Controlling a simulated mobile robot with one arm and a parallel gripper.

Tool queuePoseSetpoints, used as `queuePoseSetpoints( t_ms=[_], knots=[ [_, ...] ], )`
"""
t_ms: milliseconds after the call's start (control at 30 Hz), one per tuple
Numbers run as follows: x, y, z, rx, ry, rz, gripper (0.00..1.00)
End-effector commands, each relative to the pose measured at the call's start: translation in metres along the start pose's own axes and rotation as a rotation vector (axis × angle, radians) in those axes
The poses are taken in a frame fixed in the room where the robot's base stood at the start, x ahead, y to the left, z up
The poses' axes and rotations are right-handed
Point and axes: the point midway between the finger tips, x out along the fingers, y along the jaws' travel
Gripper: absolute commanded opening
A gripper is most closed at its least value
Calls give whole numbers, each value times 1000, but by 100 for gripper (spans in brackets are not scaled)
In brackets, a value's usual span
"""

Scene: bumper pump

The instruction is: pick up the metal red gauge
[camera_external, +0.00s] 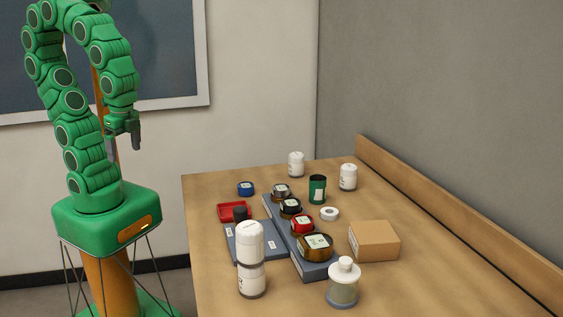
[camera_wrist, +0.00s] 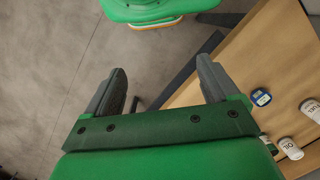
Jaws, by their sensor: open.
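The red gauge (camera_external: 302,224) sits on a long blue-grey rack (camera_external: 314,268) on the wooden table, in a row with other round gauges. The brown gauge (camera_external: 315,246) is in front of it and a black gauge (camera_external: 290,207) is behind it. My gripper (camera_external: 122,140) hangs above the floor, left of the table and well away from the red gauge. In the wrist view my gripper (camera_wrist: 162,88) is open and empty, with its two fingers apart. The red gauge does not show in the wrist view.
White bottles (camera_external: 251,243) stand at the table's front left, a clear jar (camera_external: 343,283) at the front. A cardboard box (camera_external: 374,241) is right of the rack. A red tray (camera_external: 233,211), a blue gauge (camera_external: 246,188) and a green can (camera_external: 317,189) are farther back.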

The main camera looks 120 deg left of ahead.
Motion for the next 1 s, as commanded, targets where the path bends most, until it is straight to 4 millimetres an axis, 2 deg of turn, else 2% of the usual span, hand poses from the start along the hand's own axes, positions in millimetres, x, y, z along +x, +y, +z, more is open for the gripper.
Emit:
queuePoseSetpoints(
  t_ms=[33,100,267,367,700,1000],
  knots=[
    [2,14,0,42,-10,33,88],
    [2,16,-1,52,-14,38,88],
    [3,6,-13,77,-13,-2,88],
    [3,-12,-31,111,-6,-68,88],
    [-7,-81,-110,298,-11,-368,88],
    [-20,-122,-185,533,-65,-625,88]
  ],
)
